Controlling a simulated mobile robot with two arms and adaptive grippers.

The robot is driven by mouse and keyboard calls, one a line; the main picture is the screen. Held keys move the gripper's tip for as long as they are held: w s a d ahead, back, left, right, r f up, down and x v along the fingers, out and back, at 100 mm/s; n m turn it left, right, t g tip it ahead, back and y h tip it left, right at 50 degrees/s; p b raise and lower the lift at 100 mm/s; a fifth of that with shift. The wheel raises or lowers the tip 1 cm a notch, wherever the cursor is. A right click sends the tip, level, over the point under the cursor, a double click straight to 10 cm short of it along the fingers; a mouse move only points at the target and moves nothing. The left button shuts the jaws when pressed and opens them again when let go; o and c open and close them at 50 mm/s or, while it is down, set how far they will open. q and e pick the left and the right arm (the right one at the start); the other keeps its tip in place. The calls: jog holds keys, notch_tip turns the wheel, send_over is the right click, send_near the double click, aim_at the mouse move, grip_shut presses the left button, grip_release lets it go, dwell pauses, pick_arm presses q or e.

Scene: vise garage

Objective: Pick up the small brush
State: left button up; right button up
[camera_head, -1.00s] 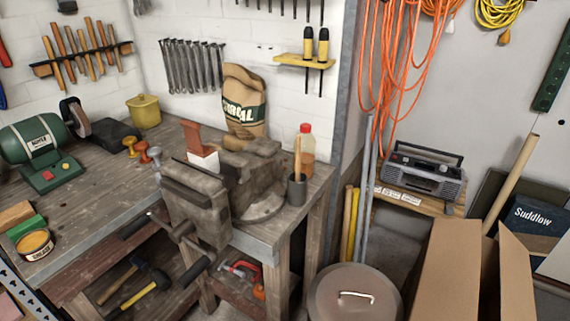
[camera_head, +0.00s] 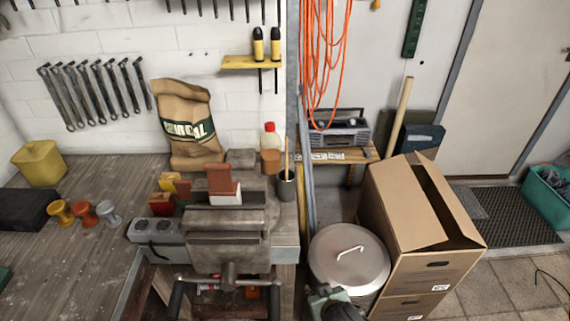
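A small upright piece with a red-brown top and a pale lower part (camera_head: 223,184) stands at the jaws of the grey bench vise (camera_head: 228,243); it may be the small brush. A thin wooden handle (camera_head: 286,158) also rises from a dark cup (camera_head: 286,186) right of the vise; whatever end is inside the cup is hidden, so I cannot tell whether it is a brush. A grey-green and dark part of my own arm shows at the bottom edge, in front of the metal bin. No gripper fingers are visible in this view.
The wooden workbench (camera_head: 90,230) holds a charcoal bag (camera_head: 187,125), a red-capped bottle (camera_head: 270,150), colored blocks and a yellow pot (camera_head: 40,163). A lidded metal bin (camera_head: 348,258) and open cardboard box (camera_head: 412,215) stand right of the bench. Tiled floor is free farther right.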

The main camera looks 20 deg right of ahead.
jog(key=w+r+t+p, duration=0.1)
jog(key=w+r+t, duration=0.15)
jog(key=r, duration=0.95)
jog(key=m+t+p, duration=0.1)
jog(key=m+t, duration=0.1)
jog(key=t, duration=0.6)
send_near(287, 156)
jog(key=w, duration=0.4)
jog(key=shift+g, duration=0.25)
jog(key=w, duration=0.2)
jog(key=w+p, duration=0.2)
jog(key=w, duration=0.1)
jog(key=shift+w+d, duration=0.4)
jog(key=shift+w+f, duration=0.1)
jog(key=shift+w, duration=0.5)
pick_arm(q)
jog(key=r, duration=0.5)
jog(key=shift+d, duration=0.25)
pick_arm(e)
grip_shut()
